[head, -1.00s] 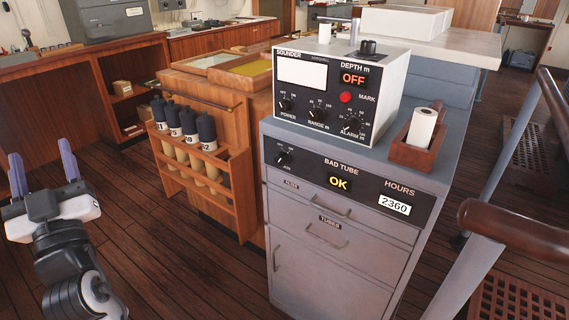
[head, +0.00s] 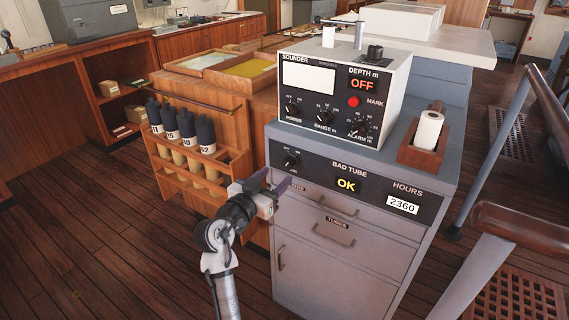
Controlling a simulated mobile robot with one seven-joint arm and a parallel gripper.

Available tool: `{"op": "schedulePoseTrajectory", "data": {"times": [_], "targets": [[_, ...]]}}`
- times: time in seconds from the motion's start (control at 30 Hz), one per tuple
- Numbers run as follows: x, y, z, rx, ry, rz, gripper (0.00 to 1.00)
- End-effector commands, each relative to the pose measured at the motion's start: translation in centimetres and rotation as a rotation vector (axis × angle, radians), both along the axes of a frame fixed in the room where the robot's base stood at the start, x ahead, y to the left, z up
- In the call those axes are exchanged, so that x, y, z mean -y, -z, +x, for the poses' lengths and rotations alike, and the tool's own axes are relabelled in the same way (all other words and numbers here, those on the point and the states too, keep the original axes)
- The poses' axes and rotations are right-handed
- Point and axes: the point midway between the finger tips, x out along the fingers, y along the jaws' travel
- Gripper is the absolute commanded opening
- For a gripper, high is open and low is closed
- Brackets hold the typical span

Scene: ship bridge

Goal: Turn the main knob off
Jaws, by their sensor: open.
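The grey cabinet (head: 345,262) carries a black panel (head: 320,172) with a small knob (head: 290,160) at its left; the label by it is too small to read. I cannot tell for sure which knob is the main one. My gripper (head: 275,182) is open and empty, in front of the cabinet's left side, just below and left of the panel knob and apart from it.
A wooden rack (head: 203,175) with several dark-capped tubes stands left of the cabinet. A wooden holder (head: 423,152) with a white roll sits on the cabinet top. Railings (head: 510,225) stand at the right. The wooden floor (head: 110,240) at the left is clear.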

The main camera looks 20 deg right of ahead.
Motion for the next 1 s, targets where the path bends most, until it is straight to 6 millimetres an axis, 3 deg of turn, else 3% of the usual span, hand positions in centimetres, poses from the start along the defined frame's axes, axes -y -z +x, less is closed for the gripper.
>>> {"op": "schedulePoseTrajectory", "data": {"times": [0.1,0.3,0.7,1.0], "targets": [[1.9,-0.3,1.4,-0.001,0.003,0.000,0.54],[3.9,-0.2,3.1,-0.001,0.001,-0.001,0.54],[4.6,0.0,3.6,0.001,-0.002,-0.001,0.54],[4.6,0.0,3.6,0.001,-0.002,-0.001,0.17]]}}
